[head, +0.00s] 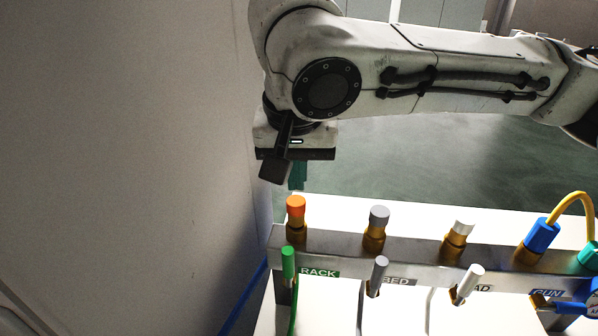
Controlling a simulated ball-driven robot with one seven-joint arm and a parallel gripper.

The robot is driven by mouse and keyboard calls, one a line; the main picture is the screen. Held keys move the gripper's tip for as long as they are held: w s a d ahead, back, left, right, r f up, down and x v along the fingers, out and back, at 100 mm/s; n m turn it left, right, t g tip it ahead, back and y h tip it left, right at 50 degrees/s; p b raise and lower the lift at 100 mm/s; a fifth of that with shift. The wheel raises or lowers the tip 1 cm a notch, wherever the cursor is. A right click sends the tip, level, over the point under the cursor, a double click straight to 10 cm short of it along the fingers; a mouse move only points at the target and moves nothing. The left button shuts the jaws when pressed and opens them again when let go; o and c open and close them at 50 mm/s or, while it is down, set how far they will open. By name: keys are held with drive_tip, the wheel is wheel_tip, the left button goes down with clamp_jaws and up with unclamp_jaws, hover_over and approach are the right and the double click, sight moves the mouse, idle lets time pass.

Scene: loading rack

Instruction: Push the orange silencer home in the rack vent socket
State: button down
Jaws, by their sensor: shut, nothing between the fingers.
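The orange silencer (296,205) stands upright in the brass socket (293,233) at the left end of the metal rack, behind the green RACK label. Whether it is fully seated cannot be told from here. My gripper (298,183) points down just above the silencer, with its teal fingers shut and empty. A small gap seems to show between the fingertips and the orange cap.
A grey silencer (379,216) and a white one (463,228) stand along the rack (410,250). Green (288,262), grey and white levers stick up in front. A blue connector (541,236) with a yellow hose is at right. A wall (120,150) rises close on the left.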

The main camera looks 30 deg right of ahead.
sight(296, 200)
drive_tip(key=shift+b+x, duration=1.1)
drive_tip(key=shift+x, duration=0.7)
drive_tip(key=shift+r, duration=0.15)
